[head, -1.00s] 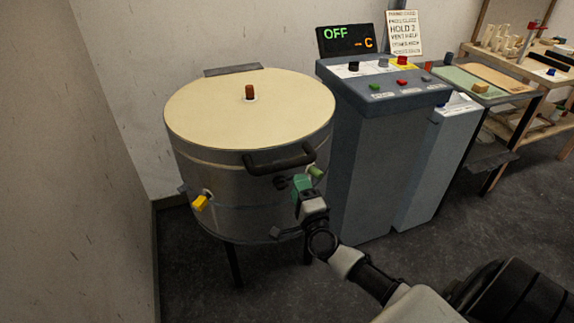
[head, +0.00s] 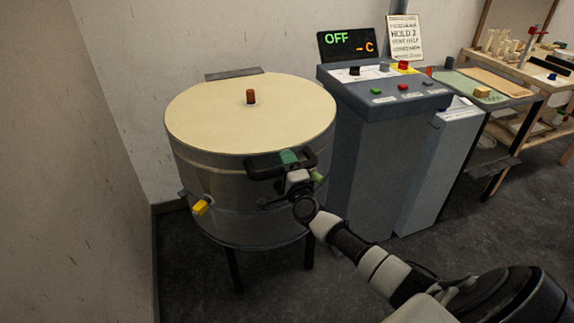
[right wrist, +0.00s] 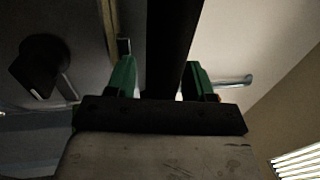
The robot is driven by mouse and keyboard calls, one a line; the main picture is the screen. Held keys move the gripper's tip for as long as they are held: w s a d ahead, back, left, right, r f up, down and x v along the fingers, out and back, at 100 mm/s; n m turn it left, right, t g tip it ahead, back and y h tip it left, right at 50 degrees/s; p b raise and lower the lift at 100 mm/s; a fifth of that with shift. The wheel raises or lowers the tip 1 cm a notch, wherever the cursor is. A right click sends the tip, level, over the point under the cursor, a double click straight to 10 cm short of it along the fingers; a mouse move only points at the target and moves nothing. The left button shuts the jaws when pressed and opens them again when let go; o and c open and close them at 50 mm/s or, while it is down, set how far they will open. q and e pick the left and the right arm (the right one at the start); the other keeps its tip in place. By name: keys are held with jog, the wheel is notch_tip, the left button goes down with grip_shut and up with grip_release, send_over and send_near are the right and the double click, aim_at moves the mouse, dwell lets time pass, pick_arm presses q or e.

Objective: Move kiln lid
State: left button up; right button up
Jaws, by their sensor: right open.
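The kiln is a round metal drum on dark legs, with a flat cream kiln lid (head: 225,120) lying closed on top. A brown plug (head: 251,96) stands on the lid. A black bar handle (head: 262,172) sticks out from the lid's front right edge. My right gripper (head: 289,158) is at the handle, its green fingers overlapping the bar. In the right wrist view the green fingers (right wrist: 160,78) stand apart, with the dark handle bar (right wrist: 174,45) running between them; I cannot tell whether they touch it. My left gripper is not in view.
A control console (head: 385,150) with an "OFF" display (head: 346,44) stands close on the right. A wall is close on the left. Open floor lies in front.

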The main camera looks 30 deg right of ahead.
grip_shut()
jog(key=w+r+p, duration=0.3)
jog(key=r+p, duration=0.8)
jog(key=r, duration=0.2)
jog(key=w+d+r+p, duration=0.1)
jog(key=w+r+p, duration=0.2)
jog(key=r+p, duration=0.9)
notch_tip(320, 180, up, 2)
jog(key=shift+d+r, duration=0.25)
grip_release()
jog(key=shift+s, duration=0.1)
jog(key=shift+f, duration=0.1)
